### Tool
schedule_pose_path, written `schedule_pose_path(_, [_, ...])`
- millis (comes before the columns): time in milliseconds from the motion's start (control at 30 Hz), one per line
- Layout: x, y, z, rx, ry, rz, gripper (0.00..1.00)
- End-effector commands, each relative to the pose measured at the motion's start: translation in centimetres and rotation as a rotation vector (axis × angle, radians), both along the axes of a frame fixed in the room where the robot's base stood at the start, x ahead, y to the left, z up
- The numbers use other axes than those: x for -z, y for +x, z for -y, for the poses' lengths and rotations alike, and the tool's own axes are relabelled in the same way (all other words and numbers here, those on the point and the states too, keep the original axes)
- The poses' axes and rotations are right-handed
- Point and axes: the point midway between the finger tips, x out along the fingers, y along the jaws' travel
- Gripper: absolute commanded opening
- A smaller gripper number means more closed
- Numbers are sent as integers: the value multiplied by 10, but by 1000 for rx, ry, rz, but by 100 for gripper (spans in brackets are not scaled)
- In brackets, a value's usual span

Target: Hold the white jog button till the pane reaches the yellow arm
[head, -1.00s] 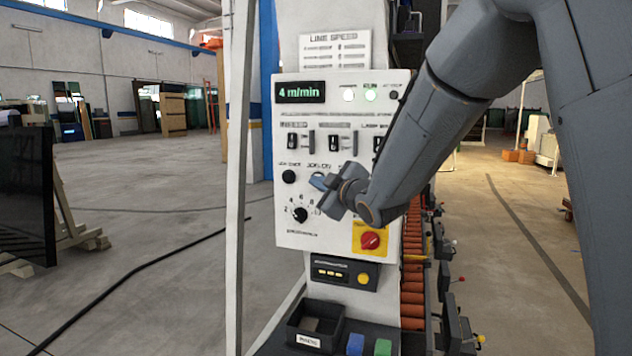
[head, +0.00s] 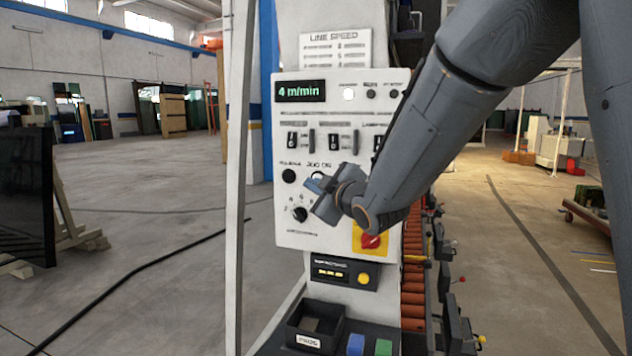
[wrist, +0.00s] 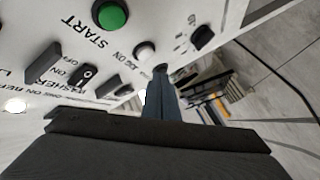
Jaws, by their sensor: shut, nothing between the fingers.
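The white jog button (wrist: 145,51) sits on the white control panel (head: 292,237), beside a "JOG ON" label in the wrist view. In the head view my gripper (head: 313,186) largely covers it. My gripper is shut and empty, and its fingertips (wrist: 160,70) show just beside the button in the wrist view. The button face looks uncovered there, and I cannot tell whether the fingertips touch it. I cannot make out the pane on the line or the yellow arm.
A green START button (wrist: 111,14) is close to the jog button. A red knob on a yellow plate (head: 371,241) is below my gripper. The display (head: 300,92) reads 4 m/min. One white lamp (head: 349,94) is lit. Orange rollers (head: 413,275) run behind the panel.

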Motion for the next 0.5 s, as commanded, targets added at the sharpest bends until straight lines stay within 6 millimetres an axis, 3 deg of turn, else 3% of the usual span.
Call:
schedule_pose_path(300, [0,-25,-9,-1,0,1,0])
schedule_pose_path(500, [1,-29,-10,1,1,-1,0])
